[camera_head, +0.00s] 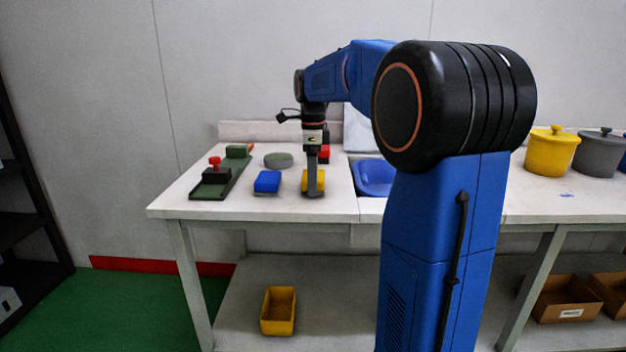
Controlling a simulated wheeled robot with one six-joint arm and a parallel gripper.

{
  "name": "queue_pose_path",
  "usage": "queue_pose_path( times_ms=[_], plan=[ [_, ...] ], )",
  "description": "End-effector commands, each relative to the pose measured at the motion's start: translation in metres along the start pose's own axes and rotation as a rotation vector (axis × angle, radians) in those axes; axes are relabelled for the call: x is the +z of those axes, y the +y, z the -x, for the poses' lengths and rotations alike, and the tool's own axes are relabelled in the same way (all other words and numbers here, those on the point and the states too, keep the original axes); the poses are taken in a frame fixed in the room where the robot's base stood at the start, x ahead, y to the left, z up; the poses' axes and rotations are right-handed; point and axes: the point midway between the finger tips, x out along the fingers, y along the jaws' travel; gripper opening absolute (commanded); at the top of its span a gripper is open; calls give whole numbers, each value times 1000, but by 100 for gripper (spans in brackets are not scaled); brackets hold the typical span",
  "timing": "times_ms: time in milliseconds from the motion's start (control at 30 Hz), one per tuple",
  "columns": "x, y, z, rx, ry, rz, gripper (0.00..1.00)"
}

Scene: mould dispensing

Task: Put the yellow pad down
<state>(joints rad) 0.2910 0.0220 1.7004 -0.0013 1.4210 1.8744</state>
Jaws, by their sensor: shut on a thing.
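The yellow pad (307,182) is at the front part of the white table, between a blue pad on its left and the blue basin on its right. My gripper (315,190) points straight down and is shut on the yellow pad. A finger covers the middle of the pad. The pad is at or very close to the table top; I cannot tell whether it touches.
The blue pad (267,181) lies close on the left. Behind are a grey-green round disc (278,160) and a red block (324,152). A green fixture (207,190) with a red knob stands at the left. The blue basin (375,177) is right. Yellow and grey pots (551,152) stand far right.

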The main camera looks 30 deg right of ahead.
Motion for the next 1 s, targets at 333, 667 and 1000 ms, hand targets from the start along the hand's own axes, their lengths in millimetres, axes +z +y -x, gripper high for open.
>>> queue_pose_path(
  times_ms=[333, 667, 1000],
  plan=[
    [0, 0, -5, -1, 0, 0, 53],
    [0, 0, -7, -1, 0, 0, 96],
    [0, -1, 10, -3, -1, 0, 96]
  ],
)
